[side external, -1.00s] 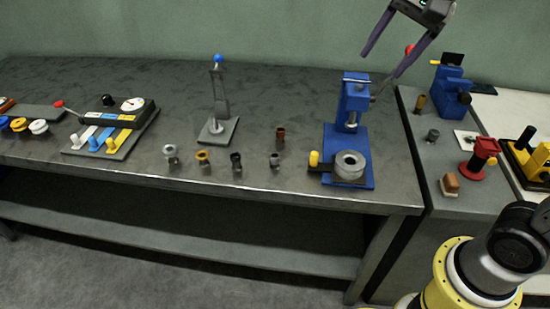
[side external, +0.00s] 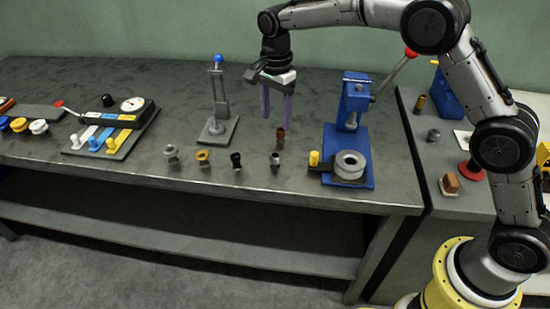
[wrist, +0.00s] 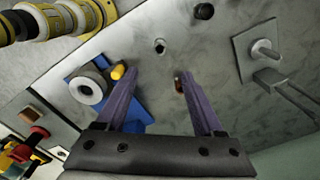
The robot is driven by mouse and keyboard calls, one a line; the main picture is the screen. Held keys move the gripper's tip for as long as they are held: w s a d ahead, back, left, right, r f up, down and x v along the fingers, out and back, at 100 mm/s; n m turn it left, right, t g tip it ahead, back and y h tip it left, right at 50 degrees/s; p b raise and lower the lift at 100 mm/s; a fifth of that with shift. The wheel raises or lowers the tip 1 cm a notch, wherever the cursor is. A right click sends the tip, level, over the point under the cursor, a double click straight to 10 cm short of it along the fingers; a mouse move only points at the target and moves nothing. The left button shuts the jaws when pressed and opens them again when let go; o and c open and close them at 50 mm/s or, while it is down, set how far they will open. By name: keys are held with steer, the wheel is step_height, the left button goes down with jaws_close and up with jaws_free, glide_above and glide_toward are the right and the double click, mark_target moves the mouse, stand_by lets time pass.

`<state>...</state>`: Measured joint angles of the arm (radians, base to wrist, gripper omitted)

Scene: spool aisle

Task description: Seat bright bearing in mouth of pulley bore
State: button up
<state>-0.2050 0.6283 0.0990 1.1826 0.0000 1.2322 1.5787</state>
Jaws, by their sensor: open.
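The grey ring-shaped pulley (side external: 350,165), with its bore facing up, sits on the blue press base (side external: 366,180); it also shows in the wrist view (wrist: 87,86). A small silver-grey bearing (side external: 274,159), which looks like the bright one, stands left of the press near the bench's front edge. It shows with a dark centre in the wrist view (wrist: 160,46). My gripper (side external: 276,118) is open and empty, pointing down above the bench behind the bearing. Its fingers (wrist: 158,75) are well apart in the wrist view, touching nothing.
A brown bushing (side external: 281,132) stands below my fingers. Black (side external: 236,160), brass (side external: 203,157) and grey (side external: 171,152) parts stand in a row to the left. A blue-knobbed stand (side external: 217,125) is left of my gripper. The press's red-knobbed lever (side external: 395,72) rises to the right.

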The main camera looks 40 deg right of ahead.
mark_target(275, 155)
step_height(275, 155, down, 12)
steer(key=shift+s+a+f, duration=0.1)
steer(key=shift+a, duration=0.05)
jaws_close()
stand_by(0.7)
